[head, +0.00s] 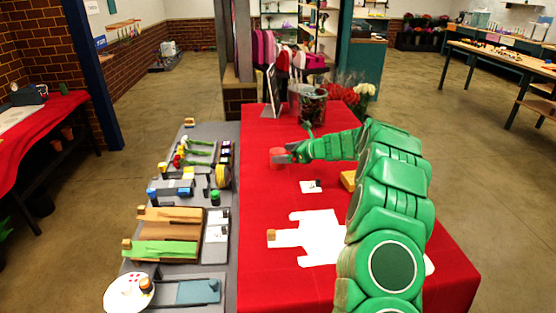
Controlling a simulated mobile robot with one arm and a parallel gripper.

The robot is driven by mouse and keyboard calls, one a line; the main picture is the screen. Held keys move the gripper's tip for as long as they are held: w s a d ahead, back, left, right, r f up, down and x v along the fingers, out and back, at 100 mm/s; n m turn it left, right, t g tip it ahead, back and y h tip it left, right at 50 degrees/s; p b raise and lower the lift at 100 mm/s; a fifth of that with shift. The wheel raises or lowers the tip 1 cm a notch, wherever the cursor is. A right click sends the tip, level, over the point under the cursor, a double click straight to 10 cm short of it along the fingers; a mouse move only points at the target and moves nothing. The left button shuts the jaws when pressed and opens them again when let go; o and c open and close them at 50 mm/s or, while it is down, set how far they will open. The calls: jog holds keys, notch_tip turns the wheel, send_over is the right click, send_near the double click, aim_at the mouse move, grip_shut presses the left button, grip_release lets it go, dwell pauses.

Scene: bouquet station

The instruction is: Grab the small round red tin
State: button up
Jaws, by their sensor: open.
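The small round red tin (276,156) is on the red-covered table in the head view, left of the end of my green arm. My gripper (285,154) is open, with its dark fingers right at the tin's right side. The tin is close to the same red as the cloth, so its lower edge is hard to make out. I cannot tell whether the fingers reach around the tin or only stand beside it.
White paper (308,240) and a small white card (311,186) lie nearer on the red table (262,270). A glass vase (312,106) and flowers (352,96) stand behind. The grey bench (185,134) at left holds several tools and boards.

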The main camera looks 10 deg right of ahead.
jog(key=shift+x, duration=2.7)
jog(key=shift+d+f, duration=0.1)
jog(key=shift+f, duration=0.1)
jog(key=c, duration=1.1)
